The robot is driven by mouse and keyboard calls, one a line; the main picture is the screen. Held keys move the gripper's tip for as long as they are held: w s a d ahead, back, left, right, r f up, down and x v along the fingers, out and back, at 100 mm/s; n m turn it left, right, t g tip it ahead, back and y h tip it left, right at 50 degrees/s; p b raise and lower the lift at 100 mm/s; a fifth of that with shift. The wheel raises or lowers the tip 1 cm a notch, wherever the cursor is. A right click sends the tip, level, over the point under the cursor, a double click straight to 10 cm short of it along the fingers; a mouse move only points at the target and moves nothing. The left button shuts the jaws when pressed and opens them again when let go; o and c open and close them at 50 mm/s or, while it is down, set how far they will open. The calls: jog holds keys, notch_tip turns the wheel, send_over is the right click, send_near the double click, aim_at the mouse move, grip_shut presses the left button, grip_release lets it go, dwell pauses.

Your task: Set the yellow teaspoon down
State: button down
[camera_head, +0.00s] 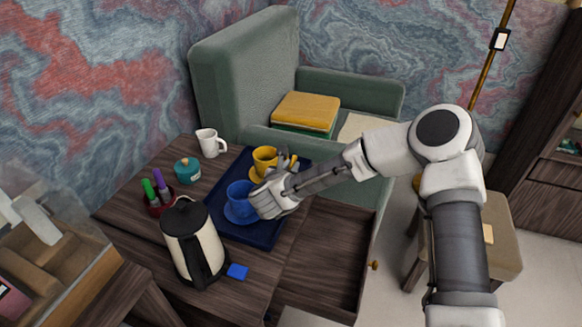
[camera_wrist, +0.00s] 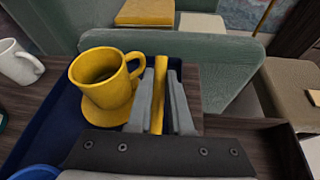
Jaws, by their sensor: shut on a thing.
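The yellow teaspoon (camera_wrist: 158,92) shows as a narrow yellow strip between the two fingers of my gripper (camera_wrist: 163,85). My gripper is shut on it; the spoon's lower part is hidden. In the head view my gripper (camera_head: 288,164) is over the right side of the dark blue tray (camera_head: 258,235). The yellow cup (camera_wrist: 95,66) stands on a yellow saucer (camera_wrist: 108,118), just left of the fingers in the wrist view. The cup also shows in the head view (camera_head: 264,158). I cannot tell whether the spoon touches the saucer or tray.
A blue cup (camera_head: 238,193) on a blue saucer stands nearer on the tray. A kettle (camera_head: 190,240), a blue block (camera_head: 237,271), a pen holder (camera_head: 160,202), a teal pot (camera_head: 187,170) and a white mug (camera_head: 211,142) surround it. An open drawer (camera_head: 325,250) lies right; a green armchair (camera_head: 240,70) stands behind.

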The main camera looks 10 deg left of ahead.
jog(key=c, duration=0.8)
grip_release()
jog(key=shift+f, duration=0.1)
jog(key=shift+c, duration=0.2)
jog(key=shift+s+r+p, duration=0.3)
jog(key=shift+r, duration=0.05)
jog(key=p+v, duration=0.3)
jog(key=v, duration=0.8)
jog(key=shift+s, duration=0.15)
